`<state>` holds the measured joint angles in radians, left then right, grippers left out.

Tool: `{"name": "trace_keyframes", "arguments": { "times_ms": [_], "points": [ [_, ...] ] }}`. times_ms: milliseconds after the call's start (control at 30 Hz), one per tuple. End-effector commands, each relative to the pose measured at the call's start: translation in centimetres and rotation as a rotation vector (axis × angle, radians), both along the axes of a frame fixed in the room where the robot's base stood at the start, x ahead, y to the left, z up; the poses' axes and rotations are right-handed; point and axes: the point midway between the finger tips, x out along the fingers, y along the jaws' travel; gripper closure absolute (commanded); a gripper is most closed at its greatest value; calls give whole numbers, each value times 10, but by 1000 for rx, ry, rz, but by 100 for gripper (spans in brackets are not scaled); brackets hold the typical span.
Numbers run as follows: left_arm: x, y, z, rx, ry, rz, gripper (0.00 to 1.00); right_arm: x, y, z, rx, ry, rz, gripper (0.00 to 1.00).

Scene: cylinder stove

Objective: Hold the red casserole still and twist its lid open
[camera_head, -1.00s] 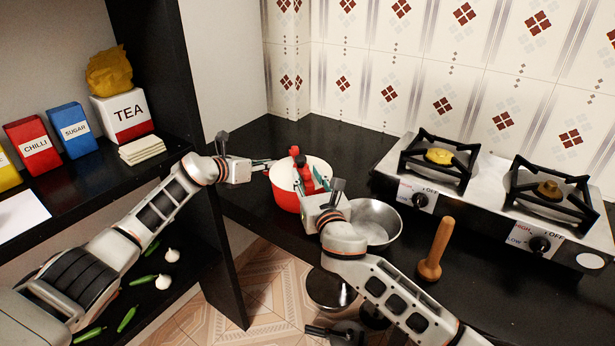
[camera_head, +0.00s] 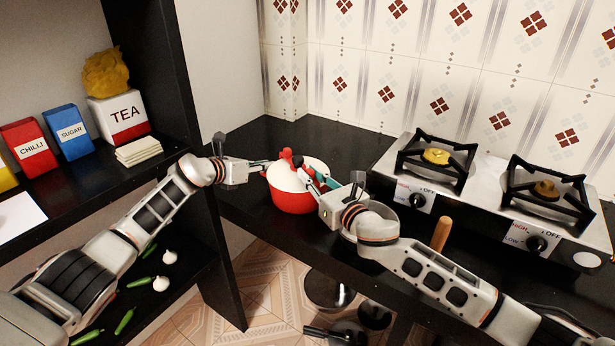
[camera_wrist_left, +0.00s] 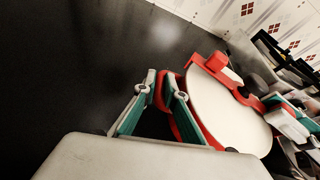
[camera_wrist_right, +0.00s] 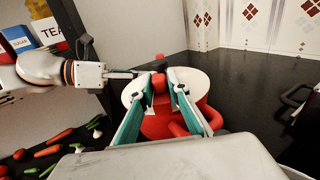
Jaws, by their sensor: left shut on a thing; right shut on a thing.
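The red casserole (camera_head: 292,203) stands on the black counter with its white lid (camera_head: 313,167) on top. A red bar handle (camera_head: 285,160) crosses the lid. My left gripper (camera_head: 268,165) comes from the left and is shut on the casserole's red side handle, seen between its fingers in the left wrist view (camera_wrist_left: 162,88). My right gripper (camera_head: 311,183) reaches over the lid from the right. It is shut on the lid's handle, which shows between the fingertips in the right wrist view (camera_wrist_right: 159,83). Whether the lid is raised at all cannot be told.
A two-burner stove (camera_head: 480,190) stands at the right by the tiled wall. A wooden pestle (camera_head: 441,233) and a metal bowl are partly hidden behind my right arm. A shelf with a TEA box (camera_head: 120,117) is at the left. The counter behind the casserole is clear.

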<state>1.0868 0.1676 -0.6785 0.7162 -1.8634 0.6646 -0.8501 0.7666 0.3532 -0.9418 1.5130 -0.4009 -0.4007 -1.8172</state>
Motion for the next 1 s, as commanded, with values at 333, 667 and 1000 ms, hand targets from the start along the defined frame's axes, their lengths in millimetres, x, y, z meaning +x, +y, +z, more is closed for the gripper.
{"name": "trace_keyframes", "arguments": {
  "times_ms": [333, 667, 1000],
  "points": [
    [0, -1, 0, -1, 0, -2, 100, 0, -1, -1, 2, 4, 22, 100],
    [0, -1, 0, 0, 0, -1, 100, 0, -1, -1, 2, 3, 21, 69],
    [0, -1, 0, 0, 0, -1, 100, -16, -12, -1, -1, 2, 21, 69]
  ]
}}
